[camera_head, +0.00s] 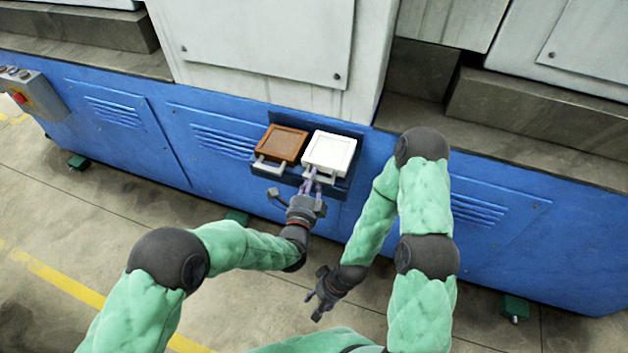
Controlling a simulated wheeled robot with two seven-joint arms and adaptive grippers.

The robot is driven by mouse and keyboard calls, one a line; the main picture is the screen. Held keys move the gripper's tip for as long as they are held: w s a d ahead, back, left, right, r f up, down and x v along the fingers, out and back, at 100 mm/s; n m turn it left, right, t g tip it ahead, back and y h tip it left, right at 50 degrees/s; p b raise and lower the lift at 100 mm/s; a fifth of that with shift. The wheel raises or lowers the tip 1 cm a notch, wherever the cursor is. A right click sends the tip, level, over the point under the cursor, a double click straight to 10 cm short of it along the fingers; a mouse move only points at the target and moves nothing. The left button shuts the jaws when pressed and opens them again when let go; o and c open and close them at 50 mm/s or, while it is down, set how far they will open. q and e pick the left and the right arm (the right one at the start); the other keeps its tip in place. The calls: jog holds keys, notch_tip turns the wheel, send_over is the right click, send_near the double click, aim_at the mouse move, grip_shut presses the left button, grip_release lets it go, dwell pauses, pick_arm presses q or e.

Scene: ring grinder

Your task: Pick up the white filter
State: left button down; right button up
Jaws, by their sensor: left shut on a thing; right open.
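The white filter (330,151) is a square panel with a handle on its near side. It sits in the right half of a dark blue holder (345,187) on the front of the blue machine. My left gripper (311,180) is at the near side of the white filter, shut on it, apparently at the handle; the fingers hide most of the grip. My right gripper (318,304) is open and empty, low in front of the machine, well apart from the filter.
A brown filter (282,144) with a light handle (269,165) sits just left of the white one in the same holder. The blue machine (220,150) spans the view. A control box (31,95) with a red button is at the far left. The floor (150,240) is open.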

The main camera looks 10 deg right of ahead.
pick_arm(q)
jog(key=s+a+r+p, duration=0.6)
jog(key=s+r+p, duration=0.1)
jog(key=s+r, duration=0.4)
jog(key=shift+s, duration=0.75)
jog(key=shift+a+r, duration=0.1)
